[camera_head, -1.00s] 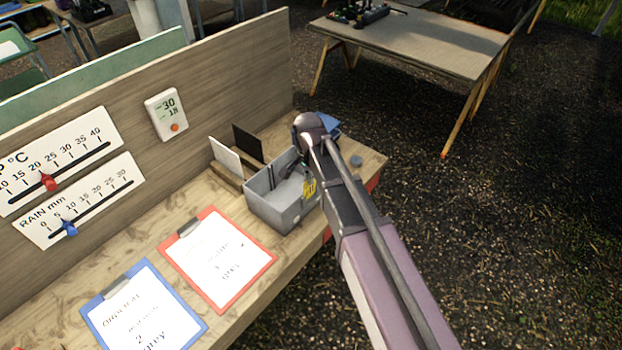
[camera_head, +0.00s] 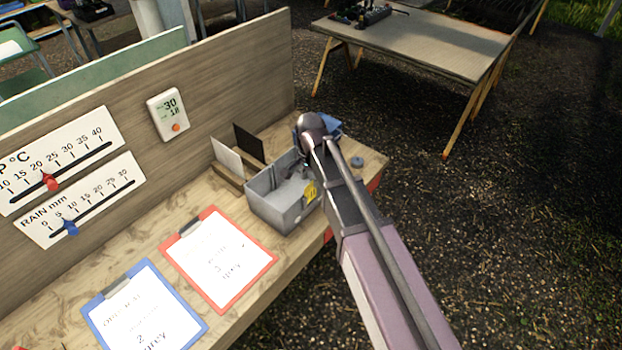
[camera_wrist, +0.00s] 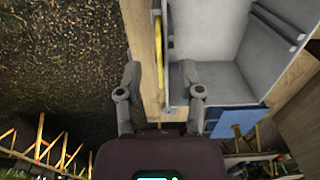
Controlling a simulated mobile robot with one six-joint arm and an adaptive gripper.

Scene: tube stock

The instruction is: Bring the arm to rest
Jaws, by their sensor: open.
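My gripper (camera_wrist: 160,70) shows in the wrist view with its two fingers spread apart and nothing held between them. The wooden table edge and a wall of the grey bin (camera_wrist: 228,80) lie in view beyond the fingers. In the head view my arm (camera_head: 345,200) reaches up from the lower right, and its end stands beside the grey bin (camera_head: 268,208) at the table's far end. My gripper is mostly hidden there behind the arm.
A wooden table (camera_head: 235,336) carries a red clipboard (camera_head: 218,258) and a blue clipboard (camera_head: 145,310). A backboard (camera_head: 235,75) stands along its left side with scales and a display (camera_head: 167,114). A small grey disc (camera_head: 357,161) lies near the far corner. Open ground lies right.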

